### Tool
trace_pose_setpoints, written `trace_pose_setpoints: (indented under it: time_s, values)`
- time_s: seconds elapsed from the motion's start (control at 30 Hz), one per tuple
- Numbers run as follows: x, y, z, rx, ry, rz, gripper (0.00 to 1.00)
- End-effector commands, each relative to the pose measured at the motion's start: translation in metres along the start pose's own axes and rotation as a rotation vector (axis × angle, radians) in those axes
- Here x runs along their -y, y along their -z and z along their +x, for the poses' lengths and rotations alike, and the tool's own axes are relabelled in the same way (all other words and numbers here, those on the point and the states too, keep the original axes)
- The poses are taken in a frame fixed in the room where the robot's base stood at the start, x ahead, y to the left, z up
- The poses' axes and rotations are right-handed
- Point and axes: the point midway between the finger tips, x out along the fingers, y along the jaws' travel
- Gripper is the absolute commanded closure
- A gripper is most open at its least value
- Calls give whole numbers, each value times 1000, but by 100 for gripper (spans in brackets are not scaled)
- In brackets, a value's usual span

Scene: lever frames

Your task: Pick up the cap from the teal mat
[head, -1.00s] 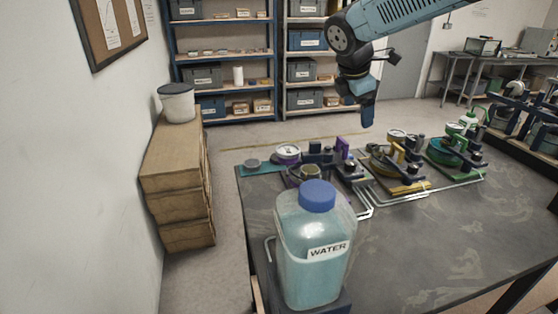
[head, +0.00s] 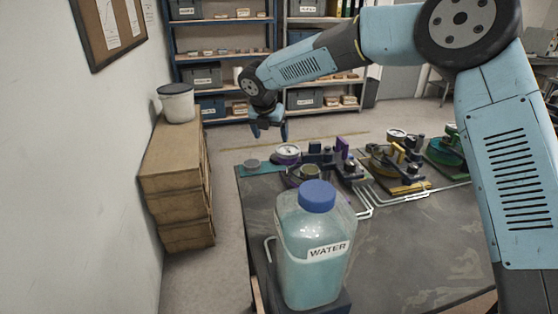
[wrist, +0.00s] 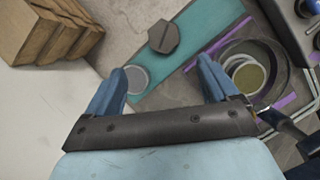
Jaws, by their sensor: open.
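The teal mat (head: 270,168) lies at the far left corner of the dark table. The cap (head: 252,163), a small round grey piece, rests on the mat's left part. My gripper (head: 268,130) is above and beyond it, fingers down, clear of the mat. In the wrist view the mat (wrist: 215,45) runs diagonally. A dark faceted piece (wrist: 163,37) sits by its edge, and a flat light grey disc (wrist: 137,80) shows beside my left finger. I cannot tell for sure which is the cap. My gripper (wrist: 165,80) is open, with nothing held.
A purple fixture (head: 310,172) with a gauge (head: 287,151) stands right of the mat; yellow (head: 400,170) and green (head: 450,150) ones are farther right. A water bottle (head: 315,250) stands in front. Stacked boxes (head: 175,180) with a bucket (head: 176,103) are left, across a floor gap.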

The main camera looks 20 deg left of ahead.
Motion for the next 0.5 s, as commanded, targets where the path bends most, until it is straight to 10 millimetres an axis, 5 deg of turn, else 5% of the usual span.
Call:
trace_pose_setpoints:
  time_s: [0.2, 0.5]
  values:
    - [0, 1, 39, -3, 1, 2, 13]
    - [1, 0, 62, -1, 0, 2, 13]
